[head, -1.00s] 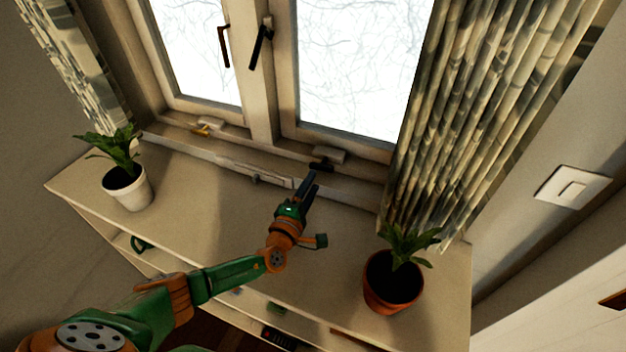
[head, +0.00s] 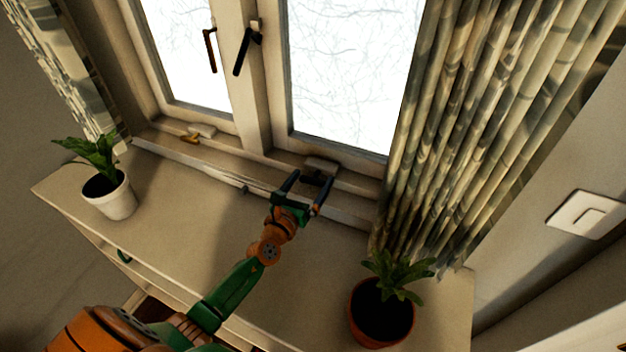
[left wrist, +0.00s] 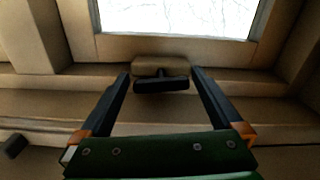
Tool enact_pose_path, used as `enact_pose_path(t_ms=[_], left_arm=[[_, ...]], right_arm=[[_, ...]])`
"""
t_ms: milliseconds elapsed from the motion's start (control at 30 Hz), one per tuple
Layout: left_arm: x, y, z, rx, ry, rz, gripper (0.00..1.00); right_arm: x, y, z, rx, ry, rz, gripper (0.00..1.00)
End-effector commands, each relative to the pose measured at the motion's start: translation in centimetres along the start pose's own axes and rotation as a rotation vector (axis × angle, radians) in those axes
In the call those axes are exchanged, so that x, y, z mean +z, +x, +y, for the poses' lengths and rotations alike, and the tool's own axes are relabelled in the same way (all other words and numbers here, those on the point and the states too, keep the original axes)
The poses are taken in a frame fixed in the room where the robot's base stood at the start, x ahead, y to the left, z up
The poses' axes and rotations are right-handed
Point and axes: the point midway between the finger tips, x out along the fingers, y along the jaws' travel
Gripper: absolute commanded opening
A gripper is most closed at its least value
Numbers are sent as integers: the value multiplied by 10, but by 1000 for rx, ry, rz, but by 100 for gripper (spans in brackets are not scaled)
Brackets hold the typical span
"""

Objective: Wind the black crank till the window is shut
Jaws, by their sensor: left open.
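The black crank (head: 316,179) sits on a small pale housing at the foot of the right window pane (head: 350,75). In the left wrist view the crank (left wrist: 162,85) is a dark bar lying crosswise below its housing. My left gripper (head: 310,180) is open, its fingers reaching toward the sill. In the left wrist view its fingertips (left wrist: 161,74) stand on either side of the crank, with a gap at each side. No contact shows. I cannot tell how far the window is open. My right gripper is not in view.
A brass-coloured crank (head: 190,138) sits at the left pane. Black handles (head: 246,50) hang on the window frame. A white-potted plant (head: 110,197) stands left and a terracotta-potted plant (head: 378,310) right on the cabinet top (head: 185,205). A curtain (head: 480,120) hangs close right of the crank.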

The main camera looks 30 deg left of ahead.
Motion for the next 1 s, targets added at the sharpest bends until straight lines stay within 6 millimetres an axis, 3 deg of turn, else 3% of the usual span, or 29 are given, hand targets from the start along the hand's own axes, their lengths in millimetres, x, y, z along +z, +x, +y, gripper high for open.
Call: enact_pose_path(t_ms=[367,600,633,1000], left_arm=[[0,9,0,0,1,0,97],[0,9,0,0,2,0,32],[0,9,0,0,2,0,29],[0,8,-1,0,151,0,29]], right_arm=[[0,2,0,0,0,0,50],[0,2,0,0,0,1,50],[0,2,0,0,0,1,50],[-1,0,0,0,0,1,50]])
